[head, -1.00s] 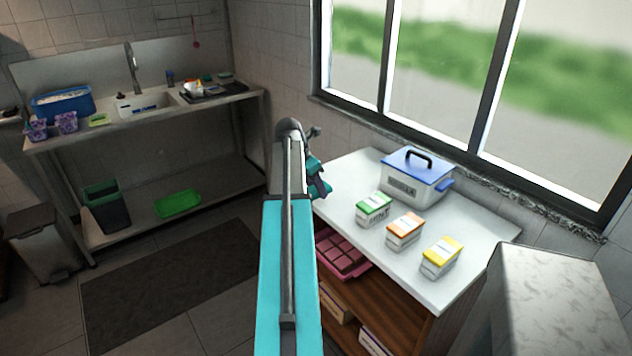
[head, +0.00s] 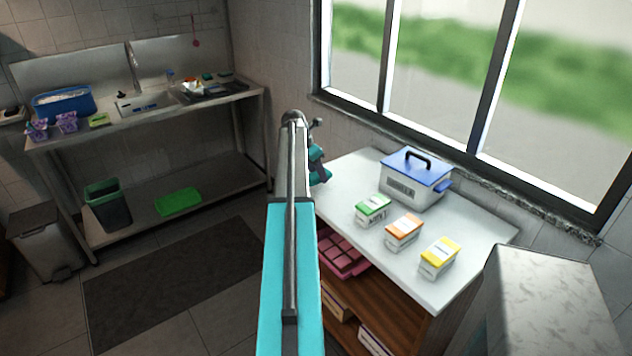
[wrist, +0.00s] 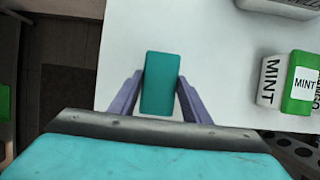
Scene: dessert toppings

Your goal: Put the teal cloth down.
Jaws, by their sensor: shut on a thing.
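The teal cloth (wrist: 160,84) is a small, flat-looking folded rectangle between the purple fingers of my gripper (wrist: 160,90) in the wrist view. My gripper is shut on it. Behind the cloth is the white tabletop (wrist: 215,75), with its left edge a short way to the left. In the head view my gripper (head: 319,170) is at the left end of the white table, partly hidden by my arm. A bit of teal shows at the fingers there. I cannot tell whether the cloth touches the tabletop.
A green-topped mint box (head: 373,210) stands right of my gripper, with orange (head: 404,232) and yellow (head: 439,257) boxes beyond. A blue-lidded container (head: 414,179) stands at the back. The tabletop between gripper and mint box is clear. A sink counter (head: 150,109) is at left.

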